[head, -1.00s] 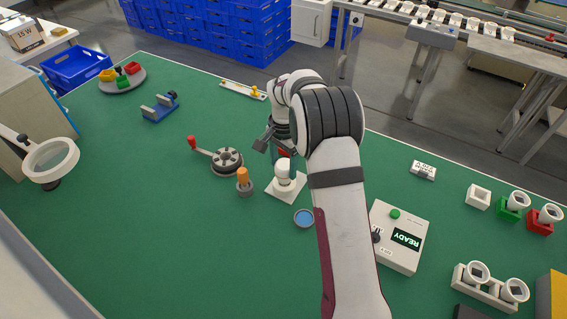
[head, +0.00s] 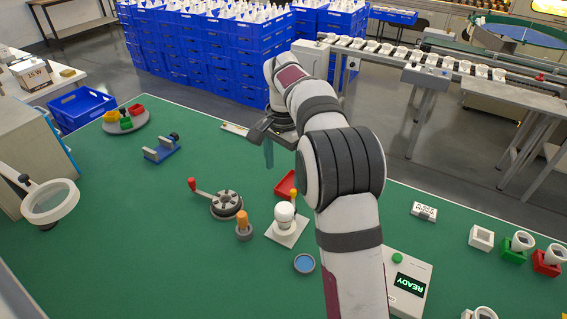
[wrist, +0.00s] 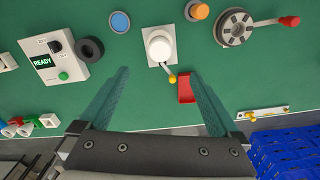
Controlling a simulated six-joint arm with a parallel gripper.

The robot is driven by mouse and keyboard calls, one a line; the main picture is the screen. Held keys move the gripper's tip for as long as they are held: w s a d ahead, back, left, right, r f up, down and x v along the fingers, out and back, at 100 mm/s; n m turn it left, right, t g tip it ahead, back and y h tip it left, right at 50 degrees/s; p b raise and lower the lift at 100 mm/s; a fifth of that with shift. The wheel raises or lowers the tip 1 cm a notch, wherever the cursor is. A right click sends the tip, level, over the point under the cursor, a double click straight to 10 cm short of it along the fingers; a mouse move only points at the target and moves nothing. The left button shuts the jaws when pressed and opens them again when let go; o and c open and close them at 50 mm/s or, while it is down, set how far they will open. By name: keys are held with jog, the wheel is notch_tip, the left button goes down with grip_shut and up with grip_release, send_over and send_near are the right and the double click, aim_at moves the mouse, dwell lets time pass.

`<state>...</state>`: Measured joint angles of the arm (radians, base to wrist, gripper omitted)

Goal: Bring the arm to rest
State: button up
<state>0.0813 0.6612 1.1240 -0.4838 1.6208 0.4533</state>
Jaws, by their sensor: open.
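My gripper (wrist: 160,100) is open and empty in the wrist view, its two teal fingers spread wide above the green table. In the head view my gripper (head: 268,150) hangs high over the far part of the table, beyond a red tray (head: 285,186). A white bulb (head: 285,212) stands upright in a socket on a white square plate (head: 292,234). A yellow-knobbed lever stands beside the bulb. My arm hides part of the table.
A grey box (head: 405,282) reads READY. A round dial with a red-handled crank (head: 226,204), an orange peg (head: 242,221) and a blue disc (head: 304,263) stand near the plate. Bulbs in green and red holders (head: 546,262) are at right.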

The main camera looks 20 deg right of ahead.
jog(key=shift+r, duration=0.9)
jog(key=s+a+r+n+y, duration=0.1)
jog(key=s+a+r+n, duration=0.15)
jog(key=s, duration=0.75)
jog(key=s+a+r+n, duration=0.1)
jog(key=s+a+r, duration=0.15)
jog(key=s, duration=0.75)
jog(key=s+a+f+n, duration=0.1)
jog(key=s+f, duration=0.2)
jog(key=s, duration=0.5)
jog(key=s+a+f+n, duration=0.1)
jog(key=s+f, duration=0.3)
jog(key=s, duration=0.3)
jog(key=shift+s+a+f+y, duration=0.15)
jog(key=shift+s+a+y, duration=0.1)
jog(key=shift+s+y, duration=0.15)
